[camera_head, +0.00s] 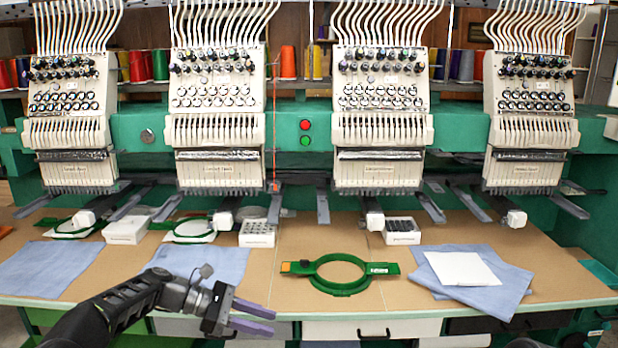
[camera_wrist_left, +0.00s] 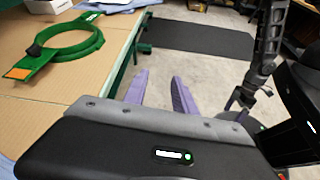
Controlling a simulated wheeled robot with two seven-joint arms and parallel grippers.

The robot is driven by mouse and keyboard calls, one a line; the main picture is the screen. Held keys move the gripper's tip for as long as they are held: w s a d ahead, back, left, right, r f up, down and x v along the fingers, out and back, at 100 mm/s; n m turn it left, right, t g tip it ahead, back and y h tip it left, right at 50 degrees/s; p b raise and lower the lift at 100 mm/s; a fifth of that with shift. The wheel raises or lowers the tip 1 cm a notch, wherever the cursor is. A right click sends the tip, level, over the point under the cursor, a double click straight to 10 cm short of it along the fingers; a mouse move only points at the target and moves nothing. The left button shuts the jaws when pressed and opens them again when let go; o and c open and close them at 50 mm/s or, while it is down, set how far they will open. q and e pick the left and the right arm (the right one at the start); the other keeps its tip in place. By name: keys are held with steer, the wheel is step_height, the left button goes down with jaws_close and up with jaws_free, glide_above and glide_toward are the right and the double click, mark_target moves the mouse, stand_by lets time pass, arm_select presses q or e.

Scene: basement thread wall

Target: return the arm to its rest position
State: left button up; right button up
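My left gripper (camera_head: 272,321) is at the table's front edge, left of the green hoop, its two purple fingers apart with nothing between them. In the left wrist view the same fingers (camera_wrist_left: 160,76) point out past the table edge, over the floor. My left arm (camera_head: 125,303) comes in from the lower left. A dark arm (camera_wrist_left: 267,50), which looks like my right one, stands at the right of the left wrist view. Only dark bits show at the lower right of the head view.
A green hoop (camera_head: 315,279) lies flat near the front edge. Blue cloths (camera_head: 509,291) with a white square (camera_head: 461,268) lie right of it; another blue cloth (camera_head: 212,262) lies behind my left gripper. The embroidery machine heads (camera_head: 380,130) hang over the back.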

arm_select(q)
step_height(320, 180, down, 14)
steer(key=w+a+m+t+y, duration=0.1)
steer(key=w+m+t+y, duration=0.1)
steer(key=m+y, duration=0.15)
steer(key=s+f+m+y, duration=0.4)
steer(key=s+f, duration=0.5)
steer(key=f, duration=0.5)
steer(key=s+d+f+m, duration=0.1)
steer(key=s+m, duration=0.1)
steer(key=s, duration=0.7)
steer(key=s+d+f+m+g+y+p, duration=0.1)
steer(key=s+f+m, duration=0.1)
steer(key=s, duration=0.8)
steer(key=s+d+f+m, duration=0.2)
steer(key=s+m, duration=0.2)
steer(key=s, duration=0.6)
steer(key=shift+g+p, duration=0.35)
steer(key=shift+g, duration=0.05)
steer(key=shift+y, duration=0.25)
